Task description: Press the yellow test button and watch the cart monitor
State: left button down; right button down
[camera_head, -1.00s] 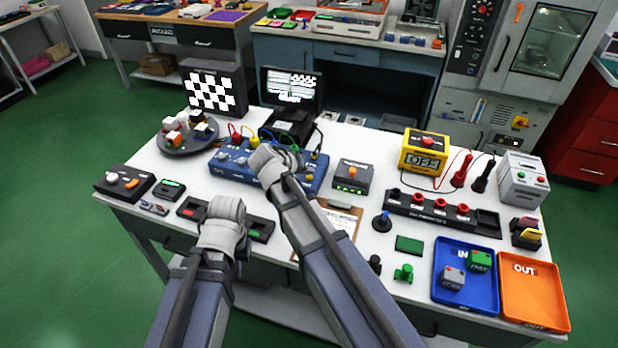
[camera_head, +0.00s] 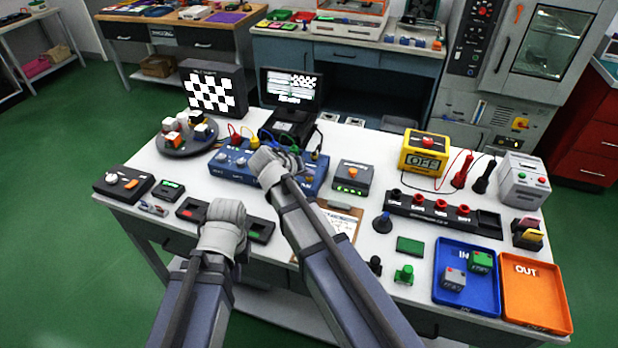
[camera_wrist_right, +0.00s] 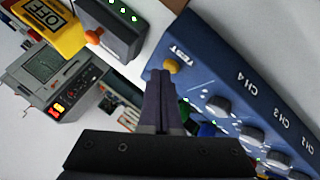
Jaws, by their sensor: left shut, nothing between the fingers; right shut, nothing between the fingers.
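The yellow test button (camera_wrist_right: 171,65) sits at the end of the blue test box (camera_wrist_right: 225,88), beside the word TEST. In the right wrist view my right gripper (camera_wrist_right: 162,75) is shut and empty, its tips overlapping the button's lower edge; I cannot tell whether they touch it. In the head view my right gripper (camera_head: 276,160) is over the blue box (camera_head: 225,172), its fingers hidden. My left gripper (camera_head: 224,212) is shut and empty over the bench front. A dark monitor (camera_head: 292,88) behind the box shows a small checker pattern and text too blurred to read.
A grey box with green lights (camera_head: 352,178) is right of the blue box. Cables rise from the blue box. A clipboard (camera_head: 340,222), blue tray (camera_head: 466,302) and orange tray (camera_head: 535,298) lie rightward.

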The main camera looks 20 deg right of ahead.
jog(key=shift+f, duration=0.1)
dwell(0.5)
jog(key=shift+r+p, duration=0.8)
jog(key=shift+r, duration=0.1)
notch_tip(320, 180, up, 5)
jog(key=p, duration=0.5)
dwell(0.4)
